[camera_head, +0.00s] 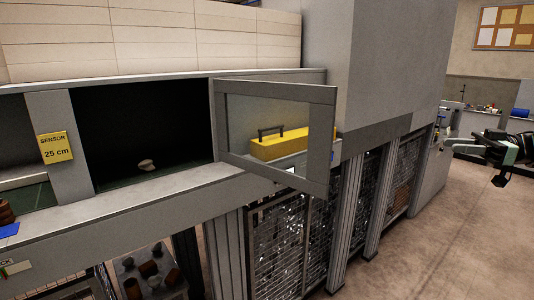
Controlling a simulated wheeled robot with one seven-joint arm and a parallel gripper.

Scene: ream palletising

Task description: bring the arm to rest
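No paper ream or pallet can be made out. A grey cabinet or machine front fills the left and middle. Its dark opening (140,125) holds a small pale lump (146,165) on a dark green floor. A framed door with a clear pane (325,145) stands open at the right of this opening. A yellow block with a dark handle (280,145) shows through the pane.
A yellow sign (55,148) reads "SENSOR 25 cm". Mesh-fronted bays (290,240) run below the ledge. A board with papers (505,27) hangs behind. The brown floor (450,240) at right is clear.

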